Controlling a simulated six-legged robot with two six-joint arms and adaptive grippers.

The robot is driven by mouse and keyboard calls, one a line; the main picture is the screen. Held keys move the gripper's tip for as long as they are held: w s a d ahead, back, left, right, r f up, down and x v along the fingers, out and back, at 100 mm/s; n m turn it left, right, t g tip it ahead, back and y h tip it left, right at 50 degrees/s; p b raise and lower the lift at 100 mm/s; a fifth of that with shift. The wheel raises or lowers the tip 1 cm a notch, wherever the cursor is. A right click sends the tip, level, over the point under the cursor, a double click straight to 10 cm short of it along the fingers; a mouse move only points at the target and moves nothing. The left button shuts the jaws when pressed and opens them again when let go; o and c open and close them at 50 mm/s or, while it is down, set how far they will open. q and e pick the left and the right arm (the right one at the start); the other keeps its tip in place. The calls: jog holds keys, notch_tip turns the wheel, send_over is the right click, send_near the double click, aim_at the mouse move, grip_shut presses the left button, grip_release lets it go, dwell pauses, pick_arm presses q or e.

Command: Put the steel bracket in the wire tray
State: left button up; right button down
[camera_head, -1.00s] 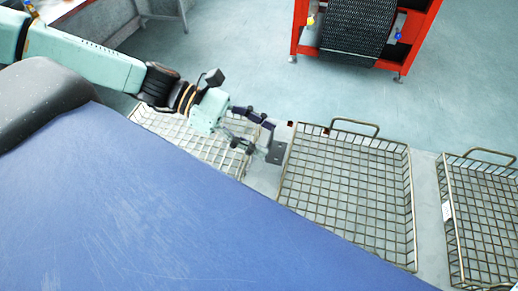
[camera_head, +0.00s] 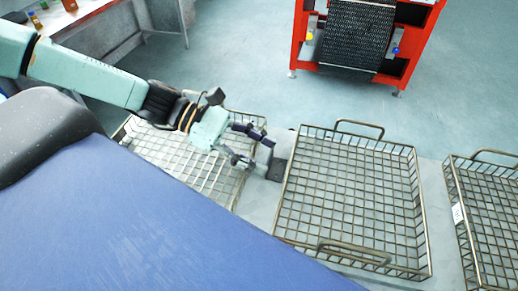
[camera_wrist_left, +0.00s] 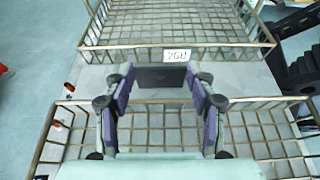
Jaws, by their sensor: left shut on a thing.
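The steel bracket (camera_head: 277,169) is a small dark flat plate. It shows in the head view just past my left gripper (camera_head: 259,152), over the gap between the left wire tray (camera_head: 150,150) and the middle wire tray (camera_head: 350,195). In the left wrist view the bracket (camera_wrist_left: 160,77) sits between the two fingertips of my left gripper (camera_wrist_left: 160,84), which is shut on it. A wire tray (camera_wrist_left: 255,120) lies below the gripper there, and another wire tray (camera_wrist_left: 165,30) with a "260" tag lies beyond the bracket. My right gripper is in neither view.
A third wire tray (camera_head: 490,215) stands at the right. The trays rest on a grey surface (camera_head: 432,190) and look empty. A red stand (camera_head: 405,72) with a black mesh belt roll (camera_head: 357,38) is at the back. Open floor lies between.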

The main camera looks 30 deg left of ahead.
pick_arm(q)
jog(key=o, duration=0.8)
jog(key=shift+w+f, duration=0.1)
jog(key=shift+f, duration=0.15)
jog(key=shift+o, duration=1.4)
jog(key=shift+w, duration=0.25)
jog(key=shift+o, duration=0.9)
jog(key=shift+f, duration=0.1)
